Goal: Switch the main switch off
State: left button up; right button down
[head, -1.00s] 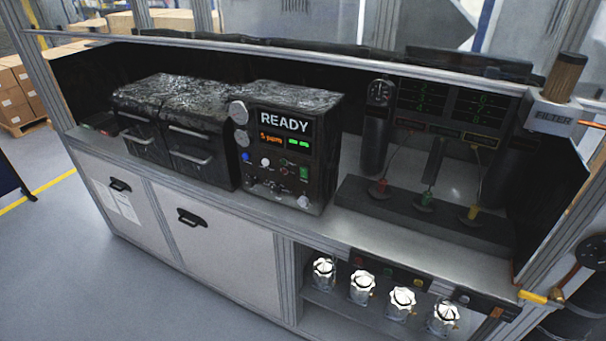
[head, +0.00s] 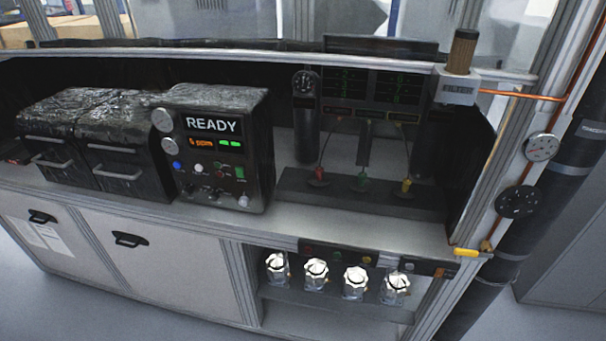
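A black control unit (head: 225,150) with a lit READY display (head: 211,125) stands on the bench, left of the picture's middle. Its front carries a small green rocker-like switch (head: 240,172), a blue button (head: 177,166), a white button (head: 199,169) and several knobs. I cannot read any label that marks the main switch, nor tell the rocker's position. Orange and green readouts on the unit are lit. Neither of my grippers is in view.
Two dark drawer boxes (head: 117,153) stand left of the unit. Right of it is a dark block (head: 290,190) with red, green and yellow fittings. Several silver-capped jars (head: 316,272) sit on a lower shelf. A frame post, gauges (head: 541,147) and a yellow valve handle (head: 466,252) are at right.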

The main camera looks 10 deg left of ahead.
aim_at(240, 173)
jog(key=z, duration=0.45)
jog(key=i, duration=0.6)
jog(key=u, duration=2.1)
